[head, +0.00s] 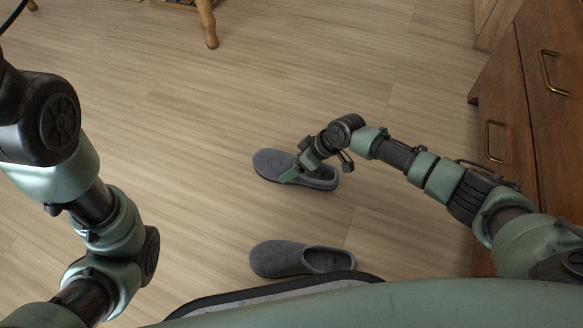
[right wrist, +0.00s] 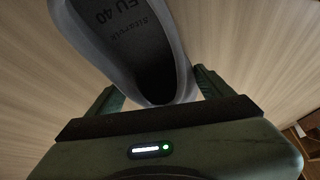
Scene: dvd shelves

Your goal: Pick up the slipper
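A grey slipper (head: 272,163) lies on the floor in the middle of the head view, its toe to the left. A second grey slipper (head: 278,259) lies nearer to me. My right gripper (head: 298,170) is down at the farther slipper, across its opening, and hides part of it. In the right wrist view the slipper (right wrist: 172,62) shows its insole with "EU 40" lettering, between the two fingers of the right gripper (right wrist: 158,92). The fingers are apart, one on each side; firm contact is not clear. My left gripper is out of the head view.
A wooden drawer cabinet (head: 548,120) with brass handles stands along the right side. A wooden furniture leg (head: 207,24) is at the top. The wood-look floor (head: 170,120) is clear left of the slippers and beyond them.

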